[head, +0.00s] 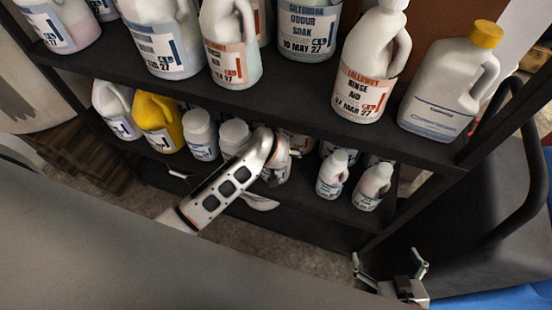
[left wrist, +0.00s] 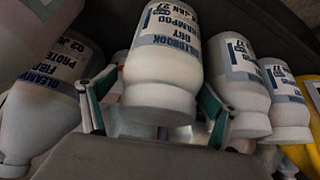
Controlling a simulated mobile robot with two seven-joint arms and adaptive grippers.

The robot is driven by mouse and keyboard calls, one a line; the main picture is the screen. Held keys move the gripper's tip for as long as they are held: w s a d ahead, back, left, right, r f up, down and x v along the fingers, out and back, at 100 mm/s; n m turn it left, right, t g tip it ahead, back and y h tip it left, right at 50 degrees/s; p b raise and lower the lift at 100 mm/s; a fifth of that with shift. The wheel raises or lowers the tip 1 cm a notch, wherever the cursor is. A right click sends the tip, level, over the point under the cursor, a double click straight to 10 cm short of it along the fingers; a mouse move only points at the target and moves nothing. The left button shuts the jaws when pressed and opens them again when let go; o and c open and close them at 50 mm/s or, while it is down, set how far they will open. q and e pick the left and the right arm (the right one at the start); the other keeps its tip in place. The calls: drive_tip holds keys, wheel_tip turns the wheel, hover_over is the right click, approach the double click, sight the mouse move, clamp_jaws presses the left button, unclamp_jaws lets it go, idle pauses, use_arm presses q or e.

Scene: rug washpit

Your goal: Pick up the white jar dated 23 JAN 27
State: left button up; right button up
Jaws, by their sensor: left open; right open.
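A white jar with a white and blue label (left wrist: 165,55) stands upside down in the left wrist view, between the two fingers of my left gripper (left wrist: 152,98). Its label reads DRY SHAMPOO, with JAN at the picture's top; the full date is cut off. The fingers stand apart on either side of the jar, and the gripper is open. In the head view, my left arm reaches to the lower shelf and largely hides this jar (head: 275,174). My right gripper (head: 389,262) is open and empty, low at the right, away from the shelves.
Two similar white jars (head: 203,136) (head: 234,136) and a yellow jug (head: 158,122) stand left of my arm on the lower shelf. Small bottles (head: 332,174) stand to its right. Large bottles fill the upper shelf (head: 290,108) above. A dark cart handle (head: 525,180) is at right.

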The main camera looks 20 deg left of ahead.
use_arm(q)
drive_tip(key=shift+w, duration=0.1)
drive_tip(key=shift+c, duration=0.5)
drive_tip(key=c, duration=1.9)
drive_tip(key=shift+r, duration=0.15)
drive_tip(key=shift+c, duration=0.7)
